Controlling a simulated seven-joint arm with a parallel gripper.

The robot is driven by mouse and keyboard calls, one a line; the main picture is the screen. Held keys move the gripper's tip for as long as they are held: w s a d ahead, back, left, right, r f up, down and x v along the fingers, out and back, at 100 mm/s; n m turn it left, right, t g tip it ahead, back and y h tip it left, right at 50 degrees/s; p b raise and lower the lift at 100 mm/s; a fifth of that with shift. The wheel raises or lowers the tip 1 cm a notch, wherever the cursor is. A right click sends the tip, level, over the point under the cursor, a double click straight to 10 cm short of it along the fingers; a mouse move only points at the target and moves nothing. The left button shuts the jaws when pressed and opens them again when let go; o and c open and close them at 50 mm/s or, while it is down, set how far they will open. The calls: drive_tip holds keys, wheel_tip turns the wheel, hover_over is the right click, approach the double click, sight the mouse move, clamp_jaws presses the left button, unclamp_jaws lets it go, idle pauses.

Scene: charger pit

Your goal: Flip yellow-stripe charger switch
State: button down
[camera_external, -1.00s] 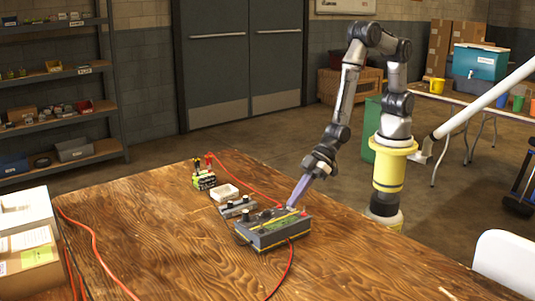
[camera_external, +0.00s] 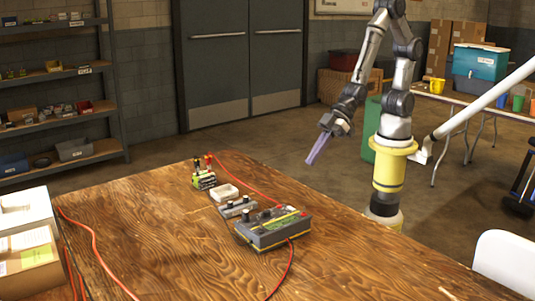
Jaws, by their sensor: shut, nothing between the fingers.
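The charger (camera_external: 273,230) is a grey box with a yellow stripe along its edge and dark knobs on top. It sits on the wooden table near the right edge. A red button or light shows at its right corner. The switch itself is too small to make out. My gripper (camera_external: 311,160) has long purple fingers, shut with nothing between them. It points down and to the left, above and behind the charger, apart from it.
A smaller grey device (camera_external: 237,208) with knobs, a white tray (camera_external: 225,193) and a green-and-black battery block (camera_external: 204,180) stand left of the charger. Red cables (camera_external: 94,245) run over the table (camera_external: 170,255). The table's front middle is clear.

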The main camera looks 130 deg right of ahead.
drive_tip(key=shift+s+r, duration=0.15)
drive_tip(key=shift+r, duration=0.05)
drive_tip(key=shift+s+d+r, duration=0.15)
drive_tip(key=shift+s+d, duration=0.2)
drive_tip(key=shift+d, duration=0.05)
idle(0.3)
hover_over(291, 208)
drive_tip(key=s+d, duration=0.1)
drive_tip(key=s, duration=0.2)
wheel_tip(291, 208, down, 7)
drive_tip(key=f, duration=0.3)
drive_tip(key=shift+w, duration=0.4)
drive_tip(key=shift+a+f, duration=0.1)
drive_tip(key=shift+f, duration=0.45)
